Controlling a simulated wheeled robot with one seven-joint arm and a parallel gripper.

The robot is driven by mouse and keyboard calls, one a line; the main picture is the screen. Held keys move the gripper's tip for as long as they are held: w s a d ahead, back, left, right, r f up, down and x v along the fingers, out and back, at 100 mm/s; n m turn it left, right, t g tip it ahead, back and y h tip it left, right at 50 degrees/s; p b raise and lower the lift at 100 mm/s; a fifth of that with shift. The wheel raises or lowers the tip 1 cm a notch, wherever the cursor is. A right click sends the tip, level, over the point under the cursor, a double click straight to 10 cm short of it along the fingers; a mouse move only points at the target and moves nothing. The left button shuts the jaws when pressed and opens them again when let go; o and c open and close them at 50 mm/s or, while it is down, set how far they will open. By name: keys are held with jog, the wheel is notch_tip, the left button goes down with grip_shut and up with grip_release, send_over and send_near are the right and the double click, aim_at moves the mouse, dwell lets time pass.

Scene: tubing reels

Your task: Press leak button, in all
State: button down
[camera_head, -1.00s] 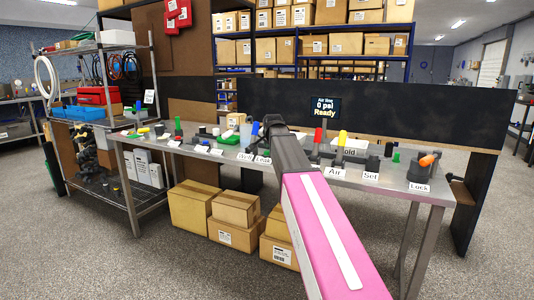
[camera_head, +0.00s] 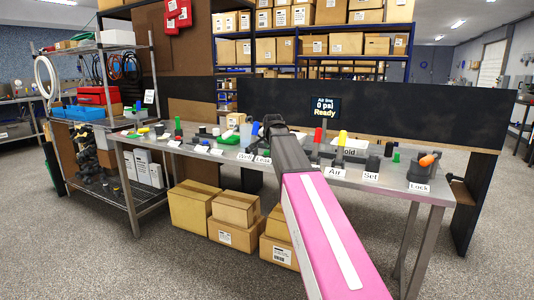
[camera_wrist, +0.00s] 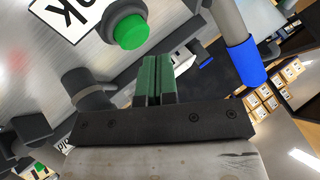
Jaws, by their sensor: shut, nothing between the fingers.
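The leak button is a round green cap in a grey collar (camera_wrist: 131,32), at the upper left of the wrist view. The white label (camera_wrist: 66,14) beside it is partly cut off by the frame edge. In the head view the Leak label (camera_head: 263,160) is on the bench front, and my gripper hides the button there. My gripper (camera_wrist: 155,80) is shut and empty, its green-padded fingers together. In the wrist view its fingertips appear just below the button; I see a gap between them in the picture. In the head view my gripper (camera_head: 272,125) is over the bench near the Leak label.
A blue-ended grey post (camera_wrist: 245,62) stands right of my fingers. The bench (camera_head: 410,190) also carries a yellow-topped lever (camera_head: 342,138), a red-topped one (camera_head: 318,135) and an orange-knobbed Lock device (camera_head: 422,170). The display (camera_head: 324,108) reads "Air line 0 psi Ready".

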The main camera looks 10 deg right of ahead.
aim_at(268, 152)
jog(key=shift+f, duration=0.1)
jog(key=shift+f, duration=0.3)
jog(key=shift+f, duration=0.55)
dwell(1.0)
jog(key=shift+r, duration=0.95)
jog(key=shift+r, duration=2.5)
